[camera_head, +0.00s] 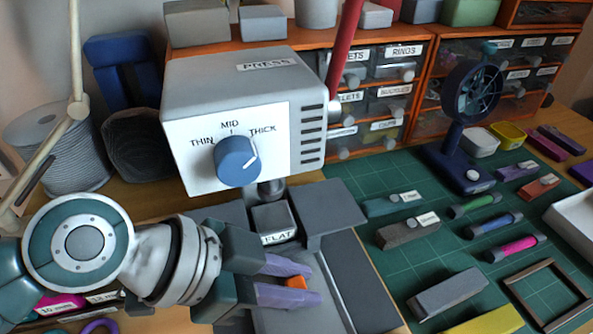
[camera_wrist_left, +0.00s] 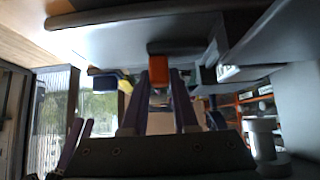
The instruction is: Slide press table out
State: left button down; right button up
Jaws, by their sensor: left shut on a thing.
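The press (camera_head: 250,100) is a grey box with a blue knob (camera_head: 236,161) on its white front, the knob's white mark pointing toward THICK. Below it hangs a block marked FLAT (camera_head: 278,238). The grey press table (camera_head: 275,321) lies beneath, partly hidden by my left gripper. My left gripper (camera_head: 291,282) reaches in from the left, its purple fingers shut on a small orange tab (camera_head: 296,282) at the table. In the left wrist view the orange tab (camera_wrist_left: 158,48) shows at the fingertips (camera_wrist_left: 160,78), against a grey surface. My right gripper is not in view.
A green cutting mat (camera_head: 380,275) to the right holds coloured rods, grey blocks and a wooden frame (camera_head: 548,292). A small dark blue fan (camera_head: 468,110) stands behind them. Orange drawer units (camera_head: 425,60) line the back. A cord spool (camera_head: 60,145) stands at left.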

pick_arm(q)
jog(key=s+d+p, duration=0.1)
jog(key=s+p, duration=0.1)
jog(key=s, duration=0.2)
jog(key=s+d+p, duration=0.1)
jog(key=s, duration=0.3)
jog(key=s+d+p, duration=0.2)
jog(key=s, duration=0.2)
jog(key=shift+r+p, duration=0.1)
jog(key=shift+p, duration=0.25)
jog(key=shift+s, duration=0.25)
jog(key=c, duration=0.7)
grip_release()
jog(key=shift+p+v, duration=1.3)
jog(key=shift+v, duration=3.55)
